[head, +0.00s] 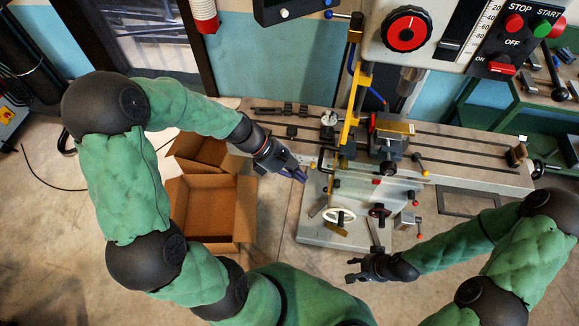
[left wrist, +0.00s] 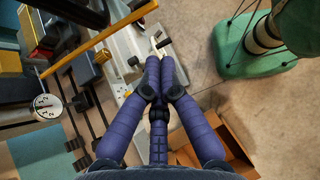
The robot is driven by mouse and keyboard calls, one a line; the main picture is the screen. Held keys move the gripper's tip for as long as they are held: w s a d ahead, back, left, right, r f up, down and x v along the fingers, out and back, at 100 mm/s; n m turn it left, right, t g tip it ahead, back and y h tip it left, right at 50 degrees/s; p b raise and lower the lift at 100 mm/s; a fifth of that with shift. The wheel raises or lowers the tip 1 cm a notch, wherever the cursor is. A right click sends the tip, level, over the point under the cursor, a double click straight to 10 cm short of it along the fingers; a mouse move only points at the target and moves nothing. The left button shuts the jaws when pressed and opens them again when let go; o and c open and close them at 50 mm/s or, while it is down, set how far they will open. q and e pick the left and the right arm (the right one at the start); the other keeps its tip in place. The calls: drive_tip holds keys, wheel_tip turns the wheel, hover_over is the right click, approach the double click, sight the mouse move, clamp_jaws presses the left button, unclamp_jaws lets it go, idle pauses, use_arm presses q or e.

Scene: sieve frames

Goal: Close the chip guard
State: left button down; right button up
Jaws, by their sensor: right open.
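A yellow bar-shaped frame (head: 349,112), which looks like the chip guard, stands upright beside the milling machine's spindle, above the front of the machine table. It also shows in the left wrist view as a long yellow bar (left wrist: 95,42) at upper left. My left gripper (head: 303,175) is in front of the machine table, lower left of the frame and apart from it. In the left wrist view its blue fingers (left wrist: 160,62) come together at the tips with nothing visible between them. My right gripper (head: 350,271) is open and empty, low in front of the machine base.
The machine table (head: 460,165) carries a vise (head: 388,130). A white handwheel (head: 338,216) is on the front of the machine. Cardboard boxes (head: 247,210) stand on the floor at left. The control panel (head: 470,25) is at upper right. The floor in front is clear.

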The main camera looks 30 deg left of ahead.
use_arm(q)
drive_tip(key=w+d+f, duration=0.1)
drive_tip(key=d+f, duration=0.1)
drive_tip(key=d, duration=0.3)
drive_tip(key=shift+d, duration=0.4)
drive_tip(key=shift+w+d, duration=0.1)
drive_tip(key=shift+w, duration=0.05)
